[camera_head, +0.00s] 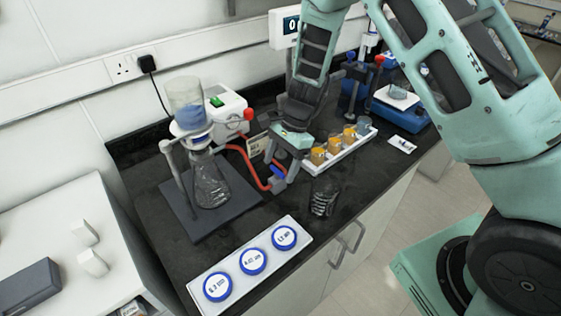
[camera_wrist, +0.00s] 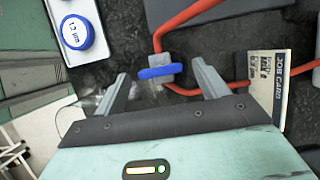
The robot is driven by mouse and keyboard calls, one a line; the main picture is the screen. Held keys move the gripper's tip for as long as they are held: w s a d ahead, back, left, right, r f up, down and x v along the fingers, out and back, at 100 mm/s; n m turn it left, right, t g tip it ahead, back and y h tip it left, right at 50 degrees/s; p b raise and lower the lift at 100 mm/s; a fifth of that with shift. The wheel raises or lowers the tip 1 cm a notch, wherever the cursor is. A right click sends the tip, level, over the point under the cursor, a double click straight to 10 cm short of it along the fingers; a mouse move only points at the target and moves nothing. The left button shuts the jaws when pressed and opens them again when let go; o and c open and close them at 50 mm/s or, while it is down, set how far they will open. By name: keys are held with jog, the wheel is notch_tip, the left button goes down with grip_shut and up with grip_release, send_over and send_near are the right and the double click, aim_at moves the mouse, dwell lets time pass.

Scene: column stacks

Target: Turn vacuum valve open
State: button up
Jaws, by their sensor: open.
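The vacuum valve is a small grey block with a blue handle (camera_wrist: 160,72), set in a red hose (camera_wrist: 178,22); in the head view the blue handle (camera_head: 278,172) shows low beside my gripper. My gripper (camera_head: 285,168) reaches down over the bench at the valve. In the wrist view my gripper (camera_wrist: 165,80) is open, with one finger on each side of the blue handle. The handle lies crosswise between the fingertips, and I cannot tell whether either finger touches it. The hose leads to a glass filter flask (camera_head: 210,180) on a dark stand.
A white pump (camera_head: 228,112) stands behind the flask. A rack of amber jars (camera_head: 340,148) is right of my gripper. A clear glass (camera_head: 324,196) stands just in front. A tray with blue-rimmed discs (camera_head: 252,262) lies at the front edge. A job card (camera_wrist: 270,80) stands close by.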

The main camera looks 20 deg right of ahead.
jog(key=shift+c, duration=0.3)
jog(key=c, duration=0.9)
jog(key=n, duration=0.1)
jog(key=n+g, duration=0.1)
jog(key=n, duration=0.2)
jog(key=shift+w+a+n+h, duration=0.1)
jog(key=shift+w+n+h, duration=0.2)
jog(key=shift+h, duration=0.1)
jog(key=n, duration=0.2)
jog(key=n+g+h, duration=0.1)
jog(key=n, duration=0.1)
jog(key=shift+a+n+g, duration=0.15)
jog(key=shift+n+g, duration=0.15)
jog(key=n+h, duration=0.1)
jog(key=n, duration=0.1)
jog(key=n+h, duration=0.1)
jog(key=n, duration=0.1)
jog(key=shift+w+a, duration=0.1)
jog(key=shift+a, duration=0.1)
jog(key=shift+a+n+h+b, duration=0.15)
jog(key=shift+n+h, duration=0.3)
jog(key=shift+n, duration=0.75)
jog(key=shift+a+n+h+b, duration=0.15)
jog(key=shift+n+h, duration=0.3)
jog(key=shift+n, duration=0.75)
jog(key=shift+d, duration=0.1)
